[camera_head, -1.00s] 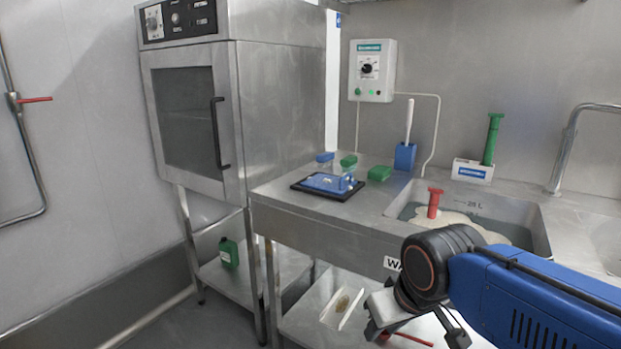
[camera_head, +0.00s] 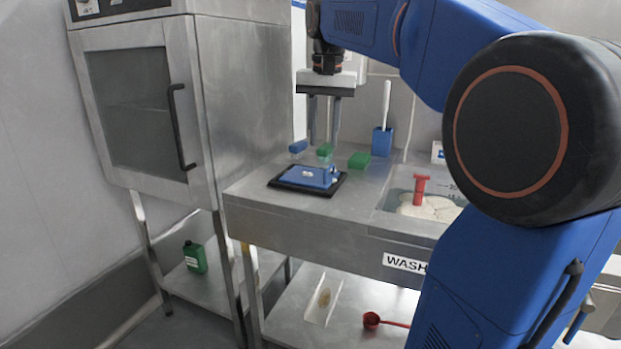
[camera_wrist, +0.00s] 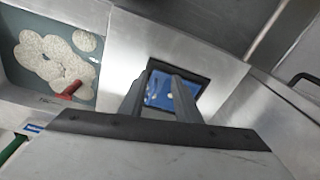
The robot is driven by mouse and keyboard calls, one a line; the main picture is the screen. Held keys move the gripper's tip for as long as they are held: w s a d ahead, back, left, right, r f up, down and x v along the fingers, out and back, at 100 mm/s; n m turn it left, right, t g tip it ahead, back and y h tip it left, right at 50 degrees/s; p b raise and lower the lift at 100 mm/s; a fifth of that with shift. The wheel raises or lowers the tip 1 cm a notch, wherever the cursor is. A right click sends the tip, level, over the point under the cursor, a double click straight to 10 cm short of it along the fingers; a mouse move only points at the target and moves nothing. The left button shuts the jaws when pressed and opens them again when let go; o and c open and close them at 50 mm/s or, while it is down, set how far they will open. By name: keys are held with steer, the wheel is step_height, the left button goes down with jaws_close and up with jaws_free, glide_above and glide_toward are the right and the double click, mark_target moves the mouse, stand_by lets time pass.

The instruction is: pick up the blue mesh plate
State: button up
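The blue mesh plate (camera_head: 307,176) lies on a black tray (camera_head: 283,184) on the steel counter, left of the sink. Small pale bits lie on the plate. My gripper (camera_head: 323,142) points down above the tray, apart from the plate, with its two fingers parted and nothing seen between them. In the wrist view the plate (camera_wrist: 157,92) shows between and around the fingers, and my gripper (camera_wrist: 162,78) covers part of it. The near side of the tray is hidden there by the fingers.
Blue-lidded (camera_head: 298,147) and green-lidded (camera_head: 324,150) boxes stand just behind the tray. A green block (camera_head: 359,160) and a blue brush holder (camera_head: 381,141) are to the right. The sink (camera_head: 391,199) holds a red-handled tool (camera_head: 420,189). An oven (camera_head: 138,105) stands left.

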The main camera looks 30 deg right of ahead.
steer(key=w+d+r+m+g, duration=0.1)
steer(key=w+d+r+m, duration=0.25)
steer(key=w+d, duration=0.2)
glide_above(325, 171)
steer(key=shift+n, duration=0.45)
steer(key=f, duration=0.7)
steer(key=d+f, duration=0.1)
steer(key=f, duration=0.3)
steer(key=shift+f, duration=0.1)
steer(key=shift+a+f, duration=0.2)
steer(key=shift+f, duration=1.15)
steer(key=shift+a+f, duration=0.2)
steer(key=shift+f, duration=1.1)
jaws_close()
